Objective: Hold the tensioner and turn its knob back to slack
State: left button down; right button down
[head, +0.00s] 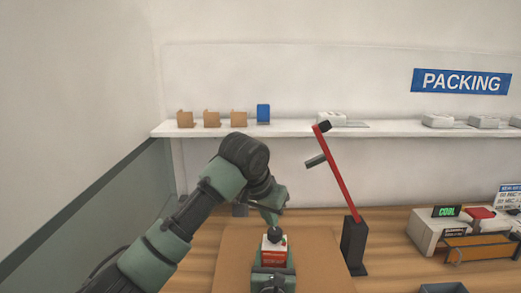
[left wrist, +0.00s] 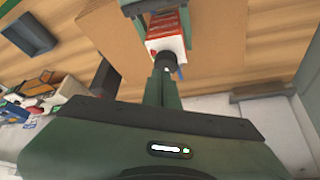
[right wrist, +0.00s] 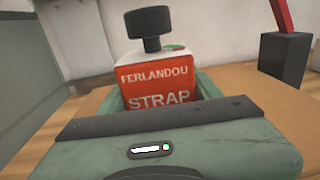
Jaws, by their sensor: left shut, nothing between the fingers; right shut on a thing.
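The tensioner (head: 274,251) is a small red and white block with a black knob (head: 274,237) on top. In the right wrist view the tensioner (right wrist: 158,88) reads "FERLANDOU STRAP" and stands upright, with its black knob (right wrist: 148,28) uncovered. My right gripper (head: 272,273) is shut on the tensioner's body from the near side. My left gripper (head: 271,222) is shut and empty, pointing down just above the knob. In the left wrist view its fingertips (left wrist: 164,78) partly cover the knob (left wrist: 166,60); I cannot tell whether they touch it.
A brown board (head: 235,265) lies under the tensioner on the wooden table (head: 390,230). A black post (head: 354,245) with a red lever (head: 338,175) stands to the right. A white device (head: 432,230) and an orange tray (head: 485,247) are further right. A shelf (head: 290,126) runs behind.

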aim_at(272, 236)
pick_arm(q)
jog(key=shift+w+a+f, duration=0.3)
jog(key=shift+a+f, duration=0.05)
jog(key=shift+f, duration=0.7)
jog(key=shift+w+a+f, duration=0.25)
jog(key=shift+a+f, duration=0.15)
jog(key=shift+f, duration=0.6)
jog(key=shift+w+a+f, duration=0.3)
jog(key=shift+a+f, duration=0.05)
jog(key=shift+f, duration=0.7)
jog(key=shift+w+d, duration=0.1)
jog(key=shift+d, duration=0.05)
jog(key=shift+d, duration=0.15)
jog(key=shift+s+d+r, duration=0.1)
jog(key=shift+s+d, duration=0.6)
jog(key=shift+d, duration=0.3)
